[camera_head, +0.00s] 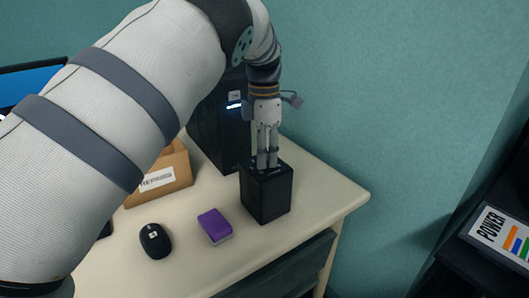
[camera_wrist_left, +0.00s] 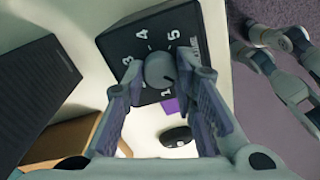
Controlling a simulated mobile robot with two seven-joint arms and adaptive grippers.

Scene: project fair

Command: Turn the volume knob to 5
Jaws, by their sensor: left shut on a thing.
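The black speaker box (camera_head: 267,192) stands upright near the desk's right corner; its top also shows in the left wrist view (camera_wrist_left: 120,40). White digits are printed around a round grey volume knob (camera_wrist_left: 160,70) on it. The 3, 4 and 5 (camera_wrist_left: 172,33) are readable, with a 1 below the knob. My left gripper (camera_head: 267,163) points down onto the box top and is shut on the knob, one finger on each side. I cannot tell which digit the knob points at. My right gripper (camera_wrist_left: 252,47) seems to show at the right of the wrist view, away from the box.
A black computer tower (camera_head: 218,130) stands behind the box. A cardboard box (camera_head: 175,172), a purple and grey block (camera_head: 214,225) and a black mouse (camera_head: 155,241) are on the cream desk (camera_head: 325,190). A dark unit with a POWER sign (camera_head: 500,235) stands at right.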

